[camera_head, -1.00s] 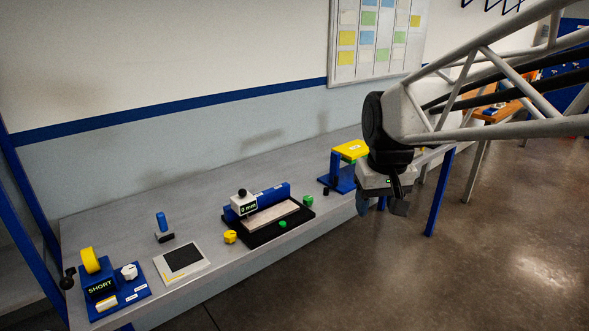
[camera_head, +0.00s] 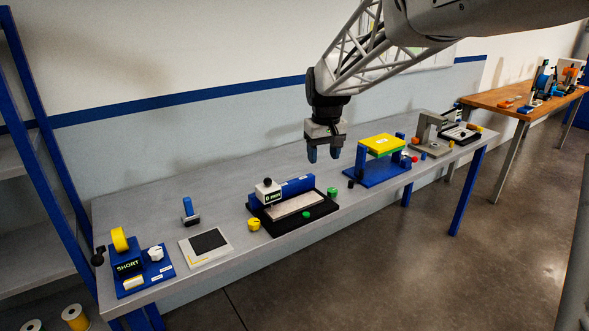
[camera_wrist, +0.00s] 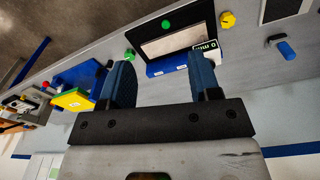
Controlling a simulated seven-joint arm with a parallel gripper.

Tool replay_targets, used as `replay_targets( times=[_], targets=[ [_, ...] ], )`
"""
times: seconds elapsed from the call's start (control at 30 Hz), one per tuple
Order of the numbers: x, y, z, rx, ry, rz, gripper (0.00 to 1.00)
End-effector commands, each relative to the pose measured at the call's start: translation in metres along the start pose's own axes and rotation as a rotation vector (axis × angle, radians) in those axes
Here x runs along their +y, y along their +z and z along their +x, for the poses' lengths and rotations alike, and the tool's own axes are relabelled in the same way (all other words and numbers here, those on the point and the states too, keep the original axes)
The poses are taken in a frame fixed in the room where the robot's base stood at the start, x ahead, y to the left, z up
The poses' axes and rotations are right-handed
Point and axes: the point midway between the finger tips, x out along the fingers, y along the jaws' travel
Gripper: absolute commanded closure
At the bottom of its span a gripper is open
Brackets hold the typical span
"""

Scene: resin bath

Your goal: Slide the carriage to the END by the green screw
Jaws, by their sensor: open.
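The carriage (camera_head: 267,190) is a white block with a black knob and a "0 mm" display. It sits at the left end of a blue rail (camera_head: 298,186) behind a black tray (camera_head: 262,226). A green screw (camera_head: 332,193) is at the rail's right end; it also shows in the wrist view (camera_wrist: 129,54). A second green knob (camera_head: 306,216) is at the tray's front edge. My gripper (camera_head: 323,154) is open and empty, pointing down, above and right of the carriage. In the wrist view, a finger partly hides the carriage (camera_wrist: 205,46).
A yellow-topped blue stand (camera_head: 383,146) is right of the tray, near my gripper. A yellow knob (camera_head: 254,224), a dark square pad (camera_head: 206,244) and a blue-handled block (camera_head: 190,212) lie left. A grey press-like frame (camera_head: 430,132) stands farther right.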

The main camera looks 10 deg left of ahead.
Motion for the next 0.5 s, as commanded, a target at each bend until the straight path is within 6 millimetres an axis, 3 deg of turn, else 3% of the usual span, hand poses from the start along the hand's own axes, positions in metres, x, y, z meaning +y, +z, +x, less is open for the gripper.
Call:
replay_targets(
  times=[0.1, 0.5],
  targets=[
    [-0.013, -0.032, 0.013, -0.011, -0.004, -0.037, 0.43],
    [-0.065, -0.129, 0.061, -0.045, -0.017, -0.158, 0.43]
  ],
)
